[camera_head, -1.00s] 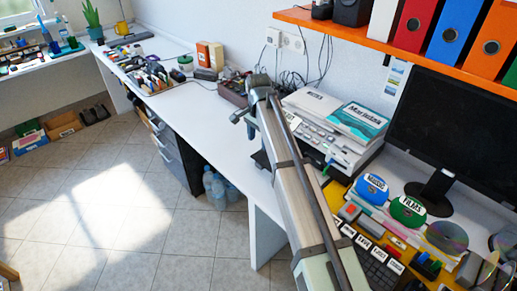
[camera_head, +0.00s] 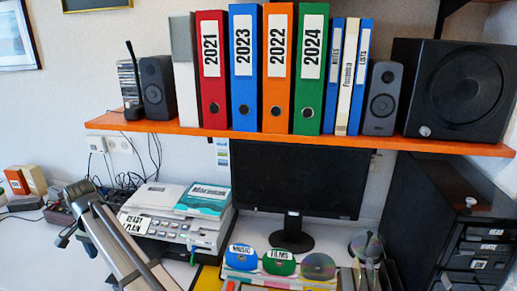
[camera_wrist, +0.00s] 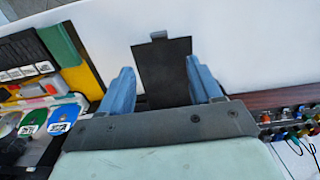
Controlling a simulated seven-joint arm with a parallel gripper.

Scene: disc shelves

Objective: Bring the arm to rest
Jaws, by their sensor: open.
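My arm (camera_head: 120,245) rises from the lower left of the head view and bends at its top, left of the printer. I cannot make out the fingertips in that view. In the wrist view my gripper (camera_wrist: 162,88) has its two blue fingers spread wide apart. A dark flat panel with a small tab (camera_wrist: 165,65) shows between the fingers. I cannot tell how far below them it lies, and nothing is seen gripped.
An orange shelf (camera_head: 300,141) with binders hangs above. Blue (camera_head: 241,258) and green (camera_head: 279,262) disc holders stand in front. White desk (camera_wrist: 265,50) beyond the fingers is clear.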

